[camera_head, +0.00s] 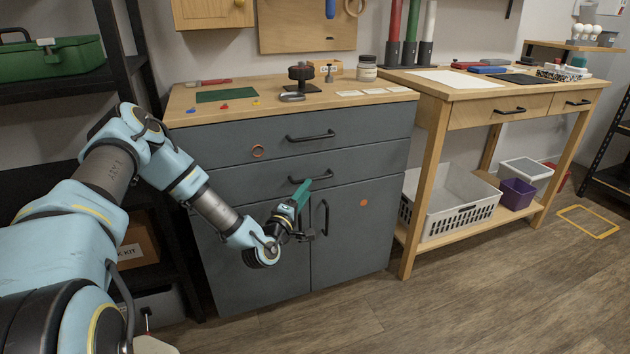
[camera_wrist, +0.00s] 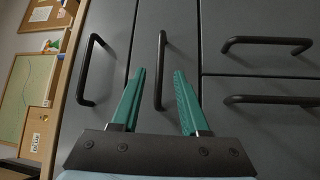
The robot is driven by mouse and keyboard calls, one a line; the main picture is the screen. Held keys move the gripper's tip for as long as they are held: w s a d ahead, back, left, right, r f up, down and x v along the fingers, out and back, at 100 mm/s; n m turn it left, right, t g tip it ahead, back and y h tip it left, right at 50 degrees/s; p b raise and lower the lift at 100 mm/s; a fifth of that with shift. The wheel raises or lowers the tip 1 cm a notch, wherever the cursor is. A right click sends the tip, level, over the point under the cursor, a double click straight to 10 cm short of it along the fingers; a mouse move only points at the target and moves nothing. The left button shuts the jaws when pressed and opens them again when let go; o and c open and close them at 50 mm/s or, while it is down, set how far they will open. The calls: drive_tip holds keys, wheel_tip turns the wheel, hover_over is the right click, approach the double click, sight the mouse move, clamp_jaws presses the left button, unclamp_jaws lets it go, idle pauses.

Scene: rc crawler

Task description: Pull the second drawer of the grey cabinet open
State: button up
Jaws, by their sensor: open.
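The grey cabinet (camera_head: 350,235) stands under a wooden worktop, its drawers and doors closed. The second drawer (camera_head: 235,183) has a black bar handle (camera_head: 312,175), which also shows upright in the turned wrist view (camera_wrist: 161,70). My gripper (camera_head: 302,192) is in front of the cabinet front, close to this handle. Its green fingers are open and empty. In the wrist view my gripper (camera_wrist: 155,75) has one finger on each side of the second drawer's handle. I cannot tell whether the fingertips reach past the bar.
The top drawer's handle (camera_wrist: 90,70) is beside the left finger in the wrist view. Door handles (camera_wrist: 265,45) lie to the right there. A black shelf (camera_head: 60,90) stands left of the cabinet and a wooden bench (camera_head: 470,95) right. The floor (camera_head: 420,300) in front is clear.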

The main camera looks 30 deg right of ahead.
sight(315, 179)
drive_tip(key=x, duration=0.6)
drive_tip(key=shift+w+d, duration=0.2)
drive_tip(key=shift+d, duration=0.15)
clamp_jaws()
idle(1.1)
